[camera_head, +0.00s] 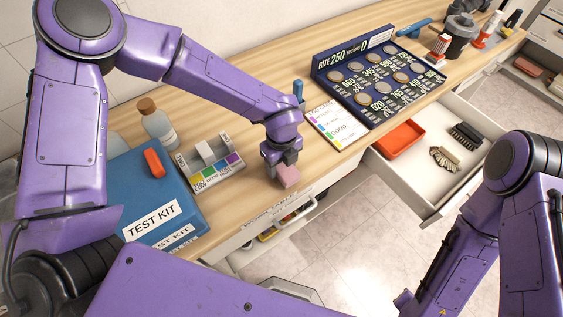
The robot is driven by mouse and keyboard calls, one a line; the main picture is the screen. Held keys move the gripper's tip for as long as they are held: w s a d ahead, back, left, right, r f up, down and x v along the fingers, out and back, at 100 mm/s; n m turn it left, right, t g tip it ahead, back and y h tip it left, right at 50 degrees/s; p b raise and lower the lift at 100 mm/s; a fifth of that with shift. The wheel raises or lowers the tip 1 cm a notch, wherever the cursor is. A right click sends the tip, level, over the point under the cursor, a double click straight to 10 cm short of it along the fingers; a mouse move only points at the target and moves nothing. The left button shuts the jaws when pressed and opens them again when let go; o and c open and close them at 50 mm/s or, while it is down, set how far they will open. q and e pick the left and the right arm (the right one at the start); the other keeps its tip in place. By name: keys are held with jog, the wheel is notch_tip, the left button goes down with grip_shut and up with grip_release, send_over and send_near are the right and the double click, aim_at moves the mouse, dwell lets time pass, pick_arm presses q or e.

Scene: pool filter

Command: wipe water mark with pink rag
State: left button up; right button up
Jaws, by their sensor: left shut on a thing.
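My left gripper (281,160) is over the front part of the wooden counter, between the color-block test rack and the color chart card. It is shut on the pink rag (289,177), a small pink block-like piece hanging below the fingers near the counter's front edge. I cannot tell whether the rag touches the wood. No water mark can be made out; the gripper and rag cover part of the counter here. My right arm is at the lower right, with its gripper not in view.
A blue test kit case (130,190) and the test rack (211,164) stand left of the gripper. The chart card (335,126) and dark display board (380,80) are to the right. An open drawer (412,197) holds a red tray (399,139) and brushes.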

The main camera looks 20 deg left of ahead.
pick_arm(q)
jog(key=shift+f+b, duration=0.4)
jog(key=shift+f, duration=0.15)
jog(key=o, duration=1.1)
jog(key=c, duration=0.3)
jog(key=shift+r, duration=0.15)
jog(key=shift+r+p, duration=0.45)
jog(key=c, duration=0.9)
jog(key=shift+c, duration=0.5)
